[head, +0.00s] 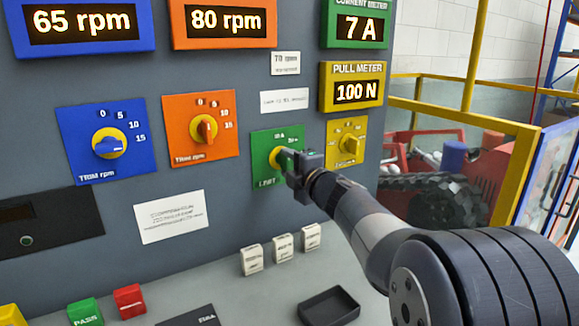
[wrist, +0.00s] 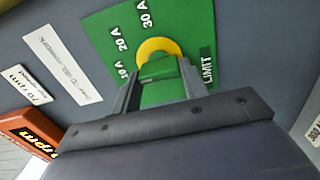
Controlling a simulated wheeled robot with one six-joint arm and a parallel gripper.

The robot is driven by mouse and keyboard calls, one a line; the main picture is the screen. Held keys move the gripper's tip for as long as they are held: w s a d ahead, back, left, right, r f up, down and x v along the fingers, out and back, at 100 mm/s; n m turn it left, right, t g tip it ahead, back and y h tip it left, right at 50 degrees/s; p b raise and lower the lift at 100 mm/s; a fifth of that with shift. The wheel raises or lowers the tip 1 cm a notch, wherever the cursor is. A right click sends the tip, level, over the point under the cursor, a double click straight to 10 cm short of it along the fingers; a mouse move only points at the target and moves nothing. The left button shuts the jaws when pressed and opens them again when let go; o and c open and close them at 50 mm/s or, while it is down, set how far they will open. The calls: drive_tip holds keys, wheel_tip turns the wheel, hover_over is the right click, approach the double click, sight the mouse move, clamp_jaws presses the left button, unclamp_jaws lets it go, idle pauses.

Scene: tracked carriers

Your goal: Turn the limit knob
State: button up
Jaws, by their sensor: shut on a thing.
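The limit knob (wrist: 158,69) is green on a yellow disc (wrist: 157,46), mounted on a green plate (wrist: 188,28) marked LIMIT. In the wrist view the plate reads 10 A, 20 A and 30 A around the disc. My gripper (wrist: 158,84) is shut on the knob, one finger on each side. In the head view the green plate (head: 262,176) is at the panel's lower middle, and my gripper (head: 288,161) covers much of the knob. Where the knob points cannot be told. The current meter (head: 358,28) reads 7 A.
A yellow-plated knob (head: 349,145) sits close right of my gripper; orange (head: 204,128) and blue (head: 109,144) trim knobs sit left. The pull meter (head: 356,91) reads 100 N. White blocks (head: 282,248) and a black tray (head: 328,307) stand on the ledge below.

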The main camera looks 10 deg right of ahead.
drive_tip(key=o, duration=1)
drive_tip(key=shift+s, duration=0.1)
drive_tip(key=v, duration=1)
drive_tip(key=shift+s+d, duration=0.1)
drive_tip(key=shift+s, duration=0.25)
drive_tip(key=shift+w, duration=0.1)
drive_tip(key=x, duration=1)
drive_tip(key=shift+w, duration=0.4)
drive_tip(key=shift+s, duration=0.15)
